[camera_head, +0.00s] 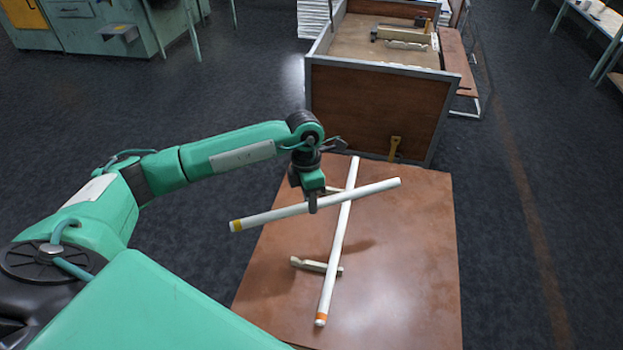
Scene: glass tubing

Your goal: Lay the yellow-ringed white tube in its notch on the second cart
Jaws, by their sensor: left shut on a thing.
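My left gripper (313,204) is shut on the white tube with the yellow ring (368,189), near its middle. The yellow ring is at the tube's left end. The held tube lies crosswise above a second white tube (333,262) with an orange ring at its near end. The orange-ringed tube rests on two pale notched supports on a brown tabletop (410,270). The near support (308,265) shows to its left; the far support (334,189) is partly hidden. I cannot tell which surface is the second cart. My right gripper is not in view.
A wooden-sided bench with a metal frame (380,107) stands behind the tabletop, with pale bars (403,45) inside it. Green cabinets (100,35) are at the back left. The tabletop's right part is bare, and dark floor is open on both sides.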

